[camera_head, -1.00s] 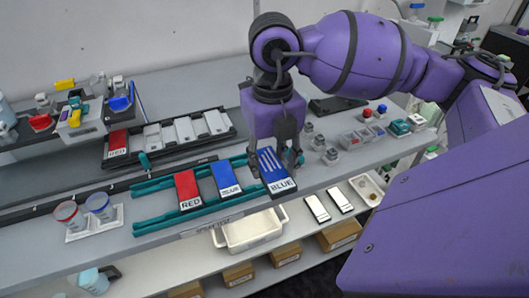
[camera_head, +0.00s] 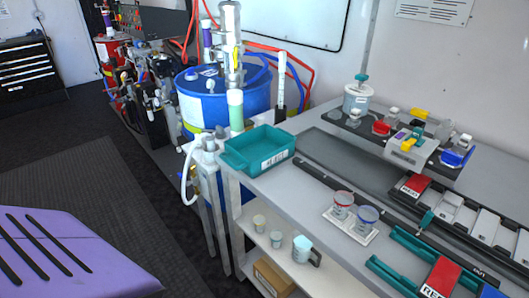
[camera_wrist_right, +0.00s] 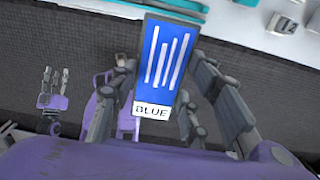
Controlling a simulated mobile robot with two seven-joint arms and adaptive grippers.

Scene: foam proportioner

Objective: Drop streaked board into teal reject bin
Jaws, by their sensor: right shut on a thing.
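The streaked board (camera_wrist_right: 166,58) is blue with white streaks and a white BLUE label. My right gripper (camera_wrist_right: 163,72) is shut on it, with fingers at both sides, in the right wrist view. That board and gripper do not show in the head view. The teal reject bin (camera_head: 235,160) stands at the near left end of the bench in the head view. Its inside looks empty. What seems to be my left gripper (camera_wrist_right: 54,80) shows small at the left of the right wrist view, its fingers apart and empty.
Two cups, red (camera_head: 342,204) and blue (camera_head: 364,218), stand on a white tray right of the bin. A red board (camera_head: 441,277) lies on teal rails (camera_head: 395,282). A blue drum (camera_head: 225,98) stands behind the bin. A lower shelf holds a jug (camera_head: 305,250).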

